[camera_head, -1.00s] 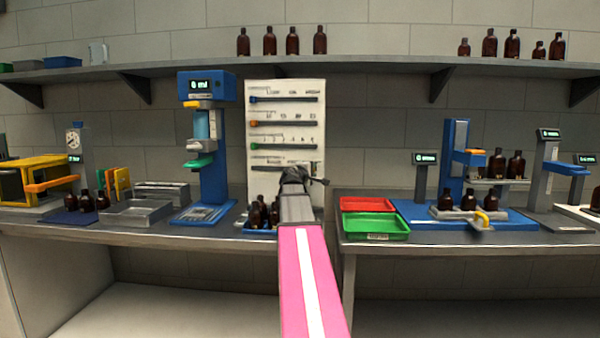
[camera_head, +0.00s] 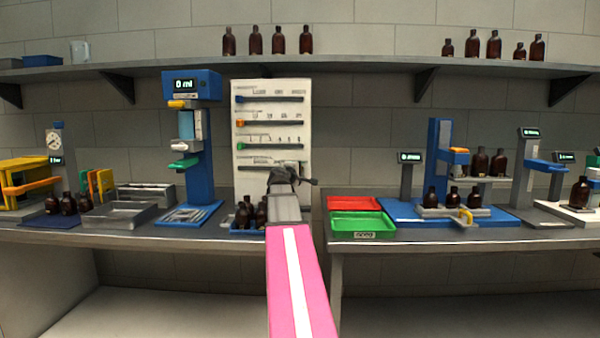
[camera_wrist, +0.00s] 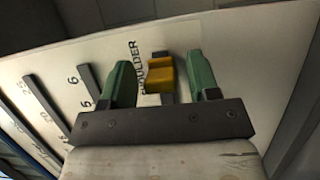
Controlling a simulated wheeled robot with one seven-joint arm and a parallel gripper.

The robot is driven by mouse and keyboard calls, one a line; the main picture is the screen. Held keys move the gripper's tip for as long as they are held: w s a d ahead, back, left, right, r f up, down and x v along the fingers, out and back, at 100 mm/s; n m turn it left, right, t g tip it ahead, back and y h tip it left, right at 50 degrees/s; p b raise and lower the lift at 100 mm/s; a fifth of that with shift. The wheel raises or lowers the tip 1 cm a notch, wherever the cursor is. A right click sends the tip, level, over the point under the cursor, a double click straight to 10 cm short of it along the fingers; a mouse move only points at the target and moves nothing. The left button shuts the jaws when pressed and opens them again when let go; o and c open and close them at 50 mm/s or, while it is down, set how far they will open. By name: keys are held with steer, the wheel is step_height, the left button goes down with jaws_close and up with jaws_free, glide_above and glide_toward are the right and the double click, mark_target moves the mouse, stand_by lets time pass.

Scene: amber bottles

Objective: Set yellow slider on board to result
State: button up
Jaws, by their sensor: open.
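The white board (camera_head: 300,100) stands upright against the wall, with several slots bearing a blue slider (camera_head: 240,99), an orange slider (camera_head: 240,123) and a green slider (camera_head: 241,146). My gripper (camera_head: 292,172) is in front of its lower right part and hides the right end of the bottom slot. In the wrist view, the yellow slider (camera_wrist: 160,76) sits between the open green fingers of my gripper (camera_wrist: 158,62), with a gap on each side. The word beside it looks like "SHOULDER". The yellow slider cannot be made out in the head view.
A blue dispenser (camera_head: 202,150) reading "0 ml" stands left of the board. A blue crate of bottles (camera_head: 236,230) is below the board. Red (camera_head: 352,203) and green (camera_head: 362,224) trays lie to the right. A shelf (camera_head: 350,68) runs above.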

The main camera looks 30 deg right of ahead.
steer(key=v, duration=1)
steer(key=shift+a, duration=0.15)
steer(key=shift+s+f, duration=0.1)
